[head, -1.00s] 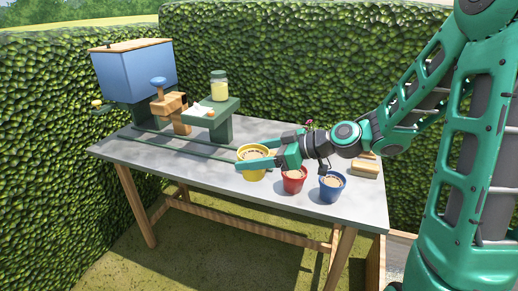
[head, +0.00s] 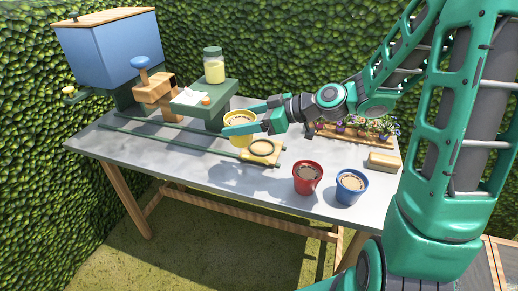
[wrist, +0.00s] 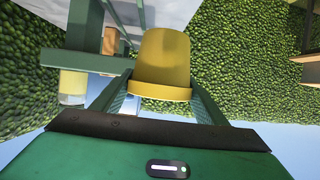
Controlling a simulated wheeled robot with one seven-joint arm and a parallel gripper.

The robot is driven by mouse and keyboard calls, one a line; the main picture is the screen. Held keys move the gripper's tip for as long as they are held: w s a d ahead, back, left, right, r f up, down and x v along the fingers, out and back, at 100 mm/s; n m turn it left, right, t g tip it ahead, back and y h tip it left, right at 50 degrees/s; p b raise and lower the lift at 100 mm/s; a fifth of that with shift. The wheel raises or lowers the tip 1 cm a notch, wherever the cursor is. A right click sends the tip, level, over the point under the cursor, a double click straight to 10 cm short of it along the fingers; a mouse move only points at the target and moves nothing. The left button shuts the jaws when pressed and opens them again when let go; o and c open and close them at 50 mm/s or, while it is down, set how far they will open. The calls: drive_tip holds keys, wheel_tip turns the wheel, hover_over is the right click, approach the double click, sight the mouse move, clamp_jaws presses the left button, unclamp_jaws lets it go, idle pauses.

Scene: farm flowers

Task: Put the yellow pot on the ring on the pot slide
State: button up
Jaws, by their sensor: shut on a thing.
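The yellow pot (head: 240,136) holds brown soil and is upright in the head view. My gripper (head: 246,122) is shut on it near the rim, and the pot appears lifted off the table. In the wrist view the pot (wrist: 162,62) sits between the two fingers of my gripper (wrist: 162,92). The pot slide (head: 257,158) is a wooden carriage at the right end of two green rails (head: 185,141). The pot is behind and slightly left of the ring.
A red pot (head: 307,178) and a blue pot (head: 350,187) stand at the front right. A green stand (head: 214,105) with a jar (head: 213,66) is behind left. A blue hopper (head: 112,50) stands far left. A flower tray (head: 352,134) and a wooden block (head: 384,160) are at right.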

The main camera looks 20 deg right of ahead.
drive_tip(key=shift+w+d, duration=0.15)
drive_tip(key=shift+d, duration=0.2)
hover_over(261, 148)
wheel_tip(261, 148, down, 7)
drive_tip(key=shift+f, duration=2)
drive_tip(key=o, duration=1.2)
drive_tip(key=shift+f, duration=0.1)
drive_tip(key=shift+o, duration=0.2)
drive_tip(key=v, duration=1.2)
